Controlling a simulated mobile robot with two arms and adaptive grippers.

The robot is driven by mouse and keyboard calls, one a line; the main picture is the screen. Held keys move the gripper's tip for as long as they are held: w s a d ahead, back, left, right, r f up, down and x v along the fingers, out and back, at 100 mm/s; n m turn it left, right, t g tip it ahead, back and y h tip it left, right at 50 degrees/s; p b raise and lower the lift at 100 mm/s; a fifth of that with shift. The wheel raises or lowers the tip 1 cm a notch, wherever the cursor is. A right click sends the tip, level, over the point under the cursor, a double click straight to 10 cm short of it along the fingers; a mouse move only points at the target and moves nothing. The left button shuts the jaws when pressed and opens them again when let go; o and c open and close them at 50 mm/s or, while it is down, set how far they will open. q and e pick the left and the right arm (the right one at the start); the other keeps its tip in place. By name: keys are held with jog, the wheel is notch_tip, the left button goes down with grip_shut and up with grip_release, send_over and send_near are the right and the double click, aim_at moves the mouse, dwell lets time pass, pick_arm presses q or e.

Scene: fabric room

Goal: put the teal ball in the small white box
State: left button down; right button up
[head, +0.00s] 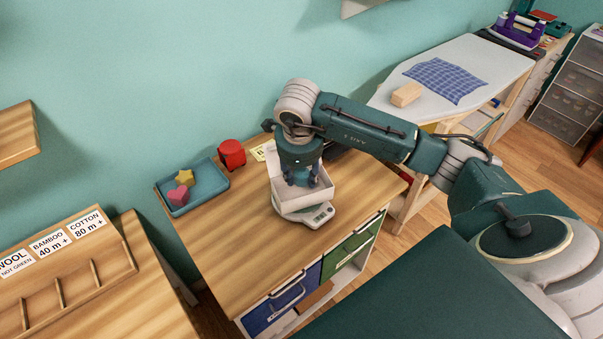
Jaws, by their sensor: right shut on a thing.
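The small white box (318,193) sits on a white kitchen scale (318,214) near the right end of the wooden table. My right gripper (301,180) points down into the box's opening, its fingertips below the level of the back wall. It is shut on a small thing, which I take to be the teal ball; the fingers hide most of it. I cannot tell whether it touches the box floor. No other teal ball shows. My left gripper is not in view.
On the wooden table (235,250), a blue tray (209,190) holds a pink heart (178,195) and a yellow star (184,177). A red container (232,154) stands beside it. The table's front left is clear. An ironing board (480,60) stands behind my right arm.

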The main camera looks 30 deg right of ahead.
aim_at(301, 171)
jog(key=o, duration=0.9)
jog(key=shift+c, duration=0.2)
jog(key=shift+r+p, duration=0.4)
jog(key=shift+p, duration=0.15)
jog(key=shift+r+p, duration=0.45)
jog(key=shift+r, duration=0.1)
jog(key=b+v, duration=0.1)
jog(key=v, duration=0.2)
jog(key=shift+a+r+b, duration=0.1)
jog(key=shift+b, duration=0.25)
jog(key=v, duration=0.8)
